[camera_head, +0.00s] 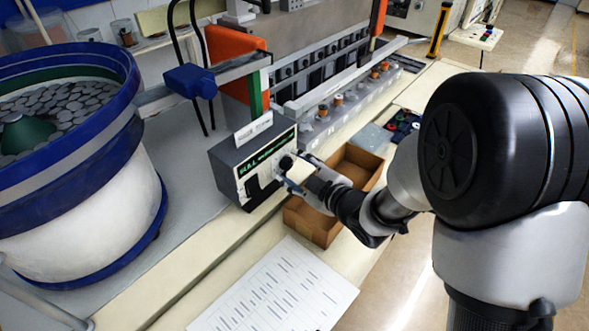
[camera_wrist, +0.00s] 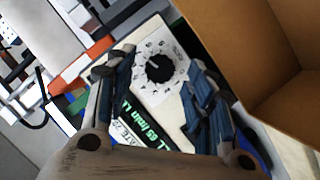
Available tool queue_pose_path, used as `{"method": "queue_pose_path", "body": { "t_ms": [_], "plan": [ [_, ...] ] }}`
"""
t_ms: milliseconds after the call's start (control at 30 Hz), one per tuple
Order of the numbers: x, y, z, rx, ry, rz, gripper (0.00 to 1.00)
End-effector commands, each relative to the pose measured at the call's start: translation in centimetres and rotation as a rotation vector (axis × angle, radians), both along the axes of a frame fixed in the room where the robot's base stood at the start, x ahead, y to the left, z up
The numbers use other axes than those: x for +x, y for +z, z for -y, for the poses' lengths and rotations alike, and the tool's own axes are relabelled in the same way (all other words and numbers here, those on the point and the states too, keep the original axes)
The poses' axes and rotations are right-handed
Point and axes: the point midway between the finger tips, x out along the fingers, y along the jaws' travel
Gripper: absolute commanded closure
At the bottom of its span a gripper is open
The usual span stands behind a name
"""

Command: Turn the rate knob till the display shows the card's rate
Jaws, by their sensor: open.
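The dark controller box (camera_head: 238,168) stands on the bench, with a green display (camera_head: 262,155) on its pale front. In the wrist view the display (camera_wrist: 146,130) seems to read 65 /min, partly cut off. The black rate knob (camera_wrist: 158,68) sits on a white numbered dial, its white pointer mark toward the upper left. A white card (camera_head: 253,126) stands on the box top; its text is too small to read. My gripper (camera_wrist: 160,60) is open, with its blue-padded fingers on both sides of the knob and gaps visible between them and it.
An open cardboard box (camera_head: 322,226) lies right beside the controller, close to my gripper; it fills the wrist view's right (camera_wrist: 265,60). A blue-rimmed bowl feeder (camera_head: 75,190) stands at left. A printed sheet (camera_head: 275,292) lies in front.

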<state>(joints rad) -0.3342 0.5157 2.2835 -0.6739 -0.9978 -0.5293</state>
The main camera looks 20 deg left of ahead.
Motion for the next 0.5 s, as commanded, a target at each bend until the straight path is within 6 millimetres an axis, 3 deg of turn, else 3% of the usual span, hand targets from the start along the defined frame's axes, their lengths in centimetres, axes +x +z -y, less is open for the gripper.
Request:
{"method": "queue_pose_path", "body": {
  "t_ms": [400,500],
  "plan": [
    [0.6,-0.28,-0.82,0.0,0.0,0.0,0.51],
    [0.6,-0.27,-0.81,0.0,0.0,0.0,0.56]
  ]
}}
